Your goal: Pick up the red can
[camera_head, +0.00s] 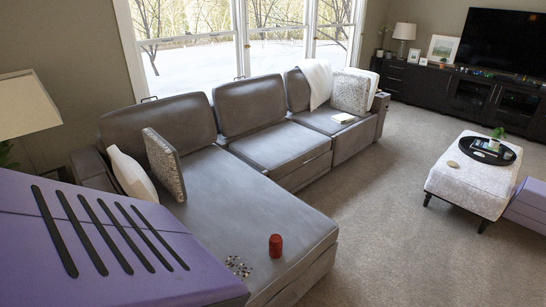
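The red can (276,246) stands upright on the chaise part of the grey sofa (255,205), near its right front edge. The can is small, and its whole side is in clear view with nothing touching it.
A small patch of dark and light specks (238,266) lies left of the can; I cannot tell what it is. Patterned and white cushions sit farther back. A white ottoman (466,184) with a black tray (494,151) stands right. Carpet (385,215) between is clear.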

